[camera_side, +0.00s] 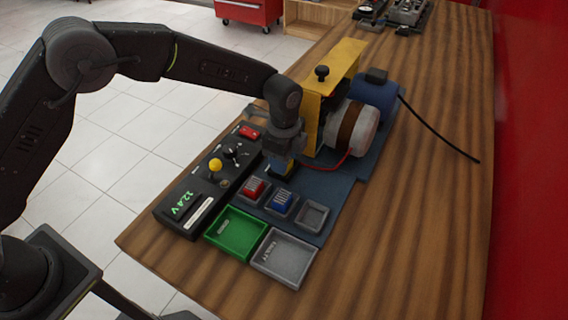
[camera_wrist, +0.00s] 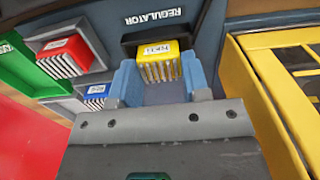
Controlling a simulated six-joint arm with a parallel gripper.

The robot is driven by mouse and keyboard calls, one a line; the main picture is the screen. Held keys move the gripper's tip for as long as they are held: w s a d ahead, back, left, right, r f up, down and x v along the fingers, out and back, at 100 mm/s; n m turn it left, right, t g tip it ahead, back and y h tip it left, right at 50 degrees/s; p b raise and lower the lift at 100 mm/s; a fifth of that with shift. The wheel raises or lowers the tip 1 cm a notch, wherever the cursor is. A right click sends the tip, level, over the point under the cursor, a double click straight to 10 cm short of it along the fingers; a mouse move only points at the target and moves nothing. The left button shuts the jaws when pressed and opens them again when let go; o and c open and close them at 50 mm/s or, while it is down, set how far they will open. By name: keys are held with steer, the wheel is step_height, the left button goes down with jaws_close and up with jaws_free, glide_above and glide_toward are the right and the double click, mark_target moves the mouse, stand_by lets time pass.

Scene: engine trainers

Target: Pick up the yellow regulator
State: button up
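The yellow regulator (camera_wrist: 158,62) is a small finned block with a white label. It sits at the panel spot marked REGULATOR in the wrist view. My gripper (camera_wrist: 162,82) is open, with its two blue fingertips on either side of the regulator's near part. Small gaps seem to show between the block and the fingertips. In the side view my gripper (camera_side: 281,163) points down low over the blue mat, and it mostly hides the regulator there.
A red block (camera_side: 254,188) and a blue block (camera_side: 281,203) sit beside an empty grey holder (camera_side: 313,215). A green tray (camera_side: 237,232) and a grey tray (camera_side: 285,258) lie nearer. The yellow engine frame (camera_side: 334,78) stands close to my gripper, with a red wire nearby.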

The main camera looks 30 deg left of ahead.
steer(key=c, duration=0.4)
steer(key=shift+c, duration=0.2)
steer(key=shift+r, duration=0.1)
steer(key=shift+r, duration=0.45)
steer(key=r, duration=0.2)
steer(key=a+r, duration=0.1)
steer(key=shift+r, duration=0.35)
steer(key=a+r, duration=0.9)
steer(key=a, duration=0.1)
steer(key=shift+s+a+r, duration=0.15)
steer(key=shift+s+a, duration=0.15)
steer(key=shift+s, duration=0.1)
